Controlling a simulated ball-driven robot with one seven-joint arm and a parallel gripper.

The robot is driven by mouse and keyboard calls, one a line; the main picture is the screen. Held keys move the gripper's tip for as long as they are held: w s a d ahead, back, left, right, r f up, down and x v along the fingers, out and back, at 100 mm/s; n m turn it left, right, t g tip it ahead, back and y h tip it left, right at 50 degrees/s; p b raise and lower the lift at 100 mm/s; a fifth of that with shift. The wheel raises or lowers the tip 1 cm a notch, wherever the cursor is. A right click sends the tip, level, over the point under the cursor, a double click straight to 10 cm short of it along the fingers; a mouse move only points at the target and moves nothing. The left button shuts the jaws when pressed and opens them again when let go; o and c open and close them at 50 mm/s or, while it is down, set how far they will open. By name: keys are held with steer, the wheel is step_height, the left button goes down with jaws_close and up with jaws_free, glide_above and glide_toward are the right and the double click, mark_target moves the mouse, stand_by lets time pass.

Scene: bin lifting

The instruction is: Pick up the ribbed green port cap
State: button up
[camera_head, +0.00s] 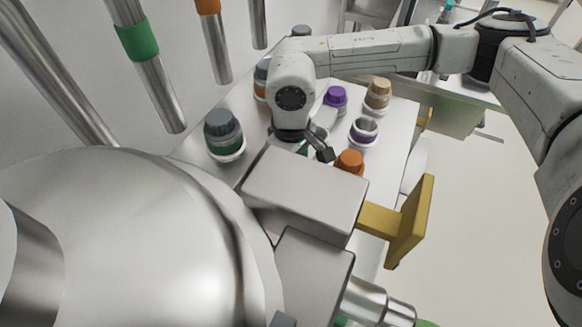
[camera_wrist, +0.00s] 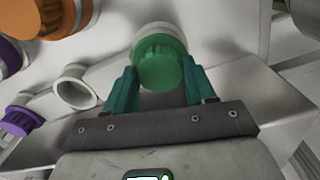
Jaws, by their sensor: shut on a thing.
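The ribbed green port cap (camera_wrist: 160,68) is at the upper middle of the wrist view, with a pale round collar (camera_wrist: 158,30) behind it. My gripper (camera_wrist: 161,76) has its teal fingers on either side of the cap and is shut on it. I cannot tell whether the cap is clear of the surface below. In the head view my gripper (camera_head: 303,148) is mostly hidden behind my wrist and a grey block, and the cap cannot be made out clearly.
Nearby on the pale table (camera_head: 397,133) stand an orange cap (camera_head: 349,162), a purple cap (camera_head: 335,97), a tan-capped jar (camera_head: 378,93), an open white ring (camera_head: 364,131) and a grey-capped jar (camera_head: 224,135). A grey block (camera_head: 305,195) and yellow handle (camera_head: 410,222) are in front.

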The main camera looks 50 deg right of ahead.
mark_target(291, 170)
steer(key=shift+r, duration=0.45)
step_height(291, 170, up, 2)
steer(key=shift+r+b, duration=0.15)
steer(key=shift+b, duration=0.5)
steer(key=s+a+r+b, duration=0.2)
steer(key=s+a+r, duration=0.7)
steer(key=s, duration=0.1)
steer(key=shift+s+r+b, duration=0.3)
steer(key=shift+r+b, duration=0.05)
steer(key=shift+a, duration=0.1)
